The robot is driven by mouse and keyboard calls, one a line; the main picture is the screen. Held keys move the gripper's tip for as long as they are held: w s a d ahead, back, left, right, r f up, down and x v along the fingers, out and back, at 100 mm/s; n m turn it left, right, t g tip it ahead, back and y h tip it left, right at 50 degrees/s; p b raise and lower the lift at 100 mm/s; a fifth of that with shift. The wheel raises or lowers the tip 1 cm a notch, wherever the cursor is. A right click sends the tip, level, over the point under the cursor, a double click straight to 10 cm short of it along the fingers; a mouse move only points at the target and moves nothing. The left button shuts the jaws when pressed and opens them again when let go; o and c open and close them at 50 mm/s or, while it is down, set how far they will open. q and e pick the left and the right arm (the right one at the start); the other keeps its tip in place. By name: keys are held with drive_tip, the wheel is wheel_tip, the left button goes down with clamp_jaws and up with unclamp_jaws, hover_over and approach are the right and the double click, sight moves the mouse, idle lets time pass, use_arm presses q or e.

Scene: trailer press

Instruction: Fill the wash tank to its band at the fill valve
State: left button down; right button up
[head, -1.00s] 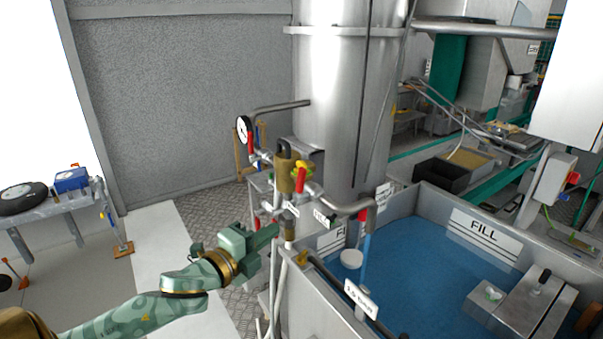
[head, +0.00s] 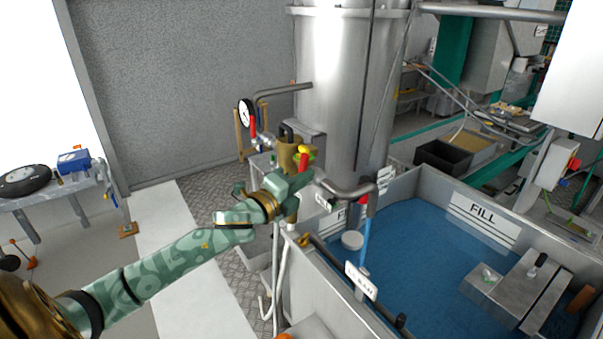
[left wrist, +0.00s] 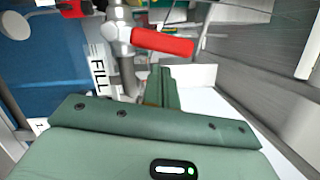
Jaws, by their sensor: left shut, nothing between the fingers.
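The wash tank (head: 425,184) at the right holds blue water (head: 415,240). A white FILL plate (head: 483,219) is on its far wall, and the water surface lies near the plate's lower part. A bent spout pipe (head: 350,191) reaches over the tank; a blue strip (head: 365,240) stands below its end, and I cannot tell whether it flows. The red fill valve lever (left wrist: 162,42) shows just beyond my left gripper (left wrist: 160,78), near a FILL tag (left wrist: 100,70). My left gripper (head: 305,180) is shut and empty close to the valve; contact is unclear.
A pressure gauge (head: 245,113) and brass fitting (head: 287,154) sit beside the steel column (head: 345,80). A metal block (head: 520,285) stands in the tank.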

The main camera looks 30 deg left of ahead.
use_arm(q)
drive_tip(key=shift+w+a, duration=0.25)
drive_tip(key=shift+a, duration=0.15)
drive_tip(key=shift+r, duration=0.1)
drive_tip(key=a+r+n+p, duration=0.1)
drive_tip(key=n+p, duration=0.1)
drive_tip(key=p, duration=0.2)
drive_tip(key=shift+w+r, duration=0.15)
drive_tip(key=shift+r, duration=0.05)
drive_tip(key=shift+w+a+p, duration=0.1)
drive_tip(key=shift+a+p, duration=0.15)
drive_tip(key=shift+p, duration=0.25)
drive_tip(key=shift+f, duration=0.2)
